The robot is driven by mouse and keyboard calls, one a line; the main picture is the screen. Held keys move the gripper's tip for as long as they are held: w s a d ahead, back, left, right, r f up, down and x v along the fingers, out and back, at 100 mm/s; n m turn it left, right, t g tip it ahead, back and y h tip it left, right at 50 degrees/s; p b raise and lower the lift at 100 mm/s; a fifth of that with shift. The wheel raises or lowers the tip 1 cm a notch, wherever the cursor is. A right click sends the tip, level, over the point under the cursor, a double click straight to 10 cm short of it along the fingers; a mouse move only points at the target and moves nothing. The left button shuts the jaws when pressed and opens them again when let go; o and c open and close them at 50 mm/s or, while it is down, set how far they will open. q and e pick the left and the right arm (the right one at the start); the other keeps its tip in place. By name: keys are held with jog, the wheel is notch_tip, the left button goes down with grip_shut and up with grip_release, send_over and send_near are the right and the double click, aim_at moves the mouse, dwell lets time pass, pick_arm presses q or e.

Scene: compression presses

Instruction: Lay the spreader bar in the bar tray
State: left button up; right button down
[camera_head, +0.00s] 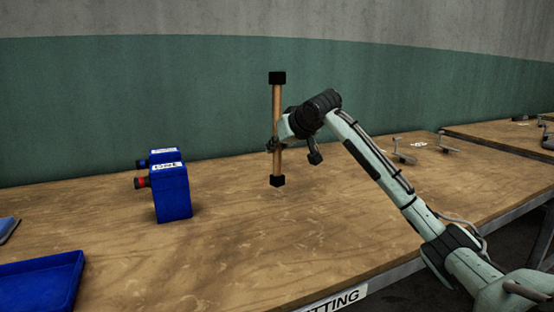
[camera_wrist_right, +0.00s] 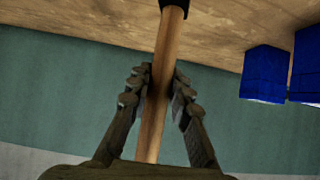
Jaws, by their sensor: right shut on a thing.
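The spreader bar (camera_head: 277,104) is a brown rod with black square end blocks, upright in the head view. My right gripper (camera_head: 272,145) is shut on it around the middle of its length. In the right wrist view the bar (camera_wrist_right: 163,75) runs between the two fingers of the gripper (camera_wrist_right: 157,95). The bar's lower end appears close above the table, but I cannot tell whether it touches. A blue tray (camera_head: 78,268), perhaps the bar tray, lies at the lower left of the head view, cut off by the frame edge. My left gripper is not in view.
A blue item (camera_head: 7,229) shows at the left edge. Small metal clamps (camera_head: 403,152) lie at the right. The table's front middle is clear.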

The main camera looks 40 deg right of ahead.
aim_at(279, 157)
jog(key=shift+f, duration=1.75)
jog(key=shift+f, duration=0.1)
jog(key=c, duration=1.4)
grip_release()
